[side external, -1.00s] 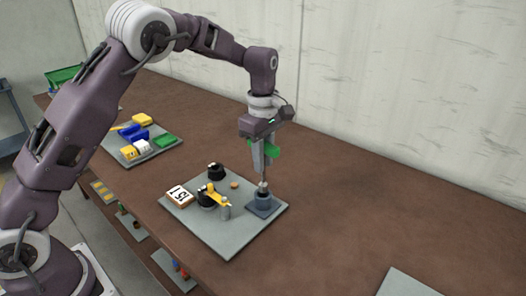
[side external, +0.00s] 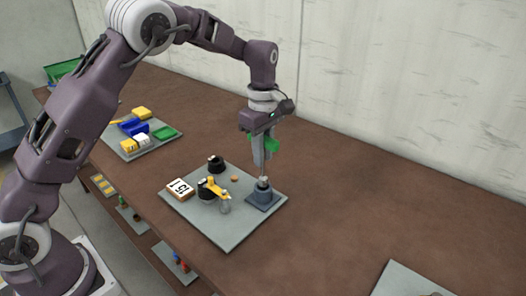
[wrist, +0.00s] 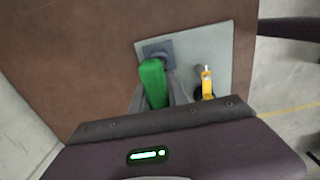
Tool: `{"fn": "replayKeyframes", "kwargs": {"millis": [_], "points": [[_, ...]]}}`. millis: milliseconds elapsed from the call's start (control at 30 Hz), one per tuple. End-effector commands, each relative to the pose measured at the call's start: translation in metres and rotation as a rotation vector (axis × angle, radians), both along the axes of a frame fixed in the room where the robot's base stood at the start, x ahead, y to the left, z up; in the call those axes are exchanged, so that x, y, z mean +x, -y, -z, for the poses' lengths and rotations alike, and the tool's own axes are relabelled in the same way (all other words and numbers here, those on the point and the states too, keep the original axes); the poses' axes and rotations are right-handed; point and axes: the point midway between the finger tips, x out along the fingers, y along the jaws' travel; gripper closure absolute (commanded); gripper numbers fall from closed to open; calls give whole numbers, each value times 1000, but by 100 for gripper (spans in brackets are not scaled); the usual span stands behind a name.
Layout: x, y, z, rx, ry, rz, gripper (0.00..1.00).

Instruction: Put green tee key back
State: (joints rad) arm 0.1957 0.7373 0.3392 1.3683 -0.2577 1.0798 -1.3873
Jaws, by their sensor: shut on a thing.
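My gripper (side external: 265,168) points down over the grey screw jack (side external: 262,198) at the right side of the grey plate. It is shut on the green tee key (side external: 271,145), whose green part sticks out beside the fingers. In the wrist view the green tee key (wrist: 153,82) lies between the fingers and partly covers the jack's square base (wrist: 155,50). The fingertips are close above the jack top. I cannot tell whether the key's lower end touches the jack.
The grey plate (side external: 228,240) also holds a yellow-handled part (side external: 216,187), a black round part (side external: 216,163) and a white numbered block (side external: 181,188). A tray (side external: 118,145) with yellow, blue, white and green pieces stands at the left.

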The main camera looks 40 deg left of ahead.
Motion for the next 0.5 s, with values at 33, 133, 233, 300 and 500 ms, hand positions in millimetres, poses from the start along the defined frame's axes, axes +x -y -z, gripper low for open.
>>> {"fn": "replayKeyframes", "kwargs": {"millis": [33,133,233,300,500], "points": [[0,0,1,0,0,0,100],[0,0,4,0,1,0,100],[0,0,6,0,1,0,100],[0,0,8,0,1,0,100],[0,0,13,0,1,0,100]]}}
